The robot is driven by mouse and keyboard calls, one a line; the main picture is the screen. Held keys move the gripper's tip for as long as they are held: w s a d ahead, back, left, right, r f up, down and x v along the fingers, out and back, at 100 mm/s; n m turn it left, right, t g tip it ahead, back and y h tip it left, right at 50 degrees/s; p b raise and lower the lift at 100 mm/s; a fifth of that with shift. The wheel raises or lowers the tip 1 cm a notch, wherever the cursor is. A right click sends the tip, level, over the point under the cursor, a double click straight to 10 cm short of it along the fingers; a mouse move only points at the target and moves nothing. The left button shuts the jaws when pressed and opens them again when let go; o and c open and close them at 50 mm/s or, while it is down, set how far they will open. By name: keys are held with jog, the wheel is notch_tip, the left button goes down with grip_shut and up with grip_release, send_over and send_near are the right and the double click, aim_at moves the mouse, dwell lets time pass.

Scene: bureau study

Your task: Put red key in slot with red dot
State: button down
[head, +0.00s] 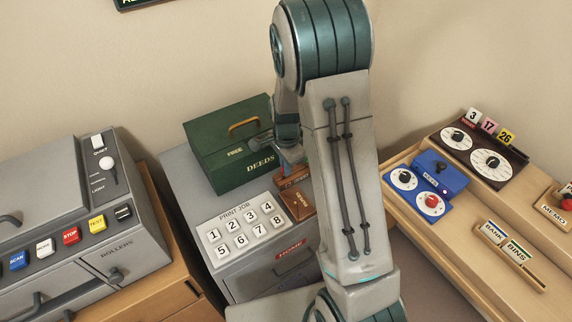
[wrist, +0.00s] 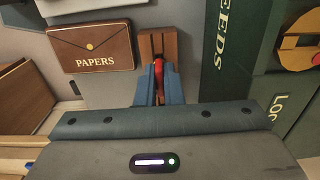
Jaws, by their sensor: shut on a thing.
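The red key (wrist: 158,74) shows as a narrow red piece between the blue fingers of my gripper (wrist: 159,88) in the wrist view. My gripper is shut on it. It is in front of a small brown wooden block (wrist: 152,42), and I cannot tell whether the key touches the block or sits in it. In the head view the block (head: 290,177) is on the grey cabinet beside the green box, and my arm hides much of the gripper.
A green DEEDS box (head: 228,152) stands close beside my gripper. A brown PAPERS wallet (wrist: 92,47) lies next to the block. The print job keypad (head: 242,230) is in front. A blue dial box (head: 425,185) is on the desk at right.

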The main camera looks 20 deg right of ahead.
jog(key=shift+f, duration=0.1)
jog(key=c, duration=1.5)
grip_release()
jog(key=shift+r, duration=6.9)
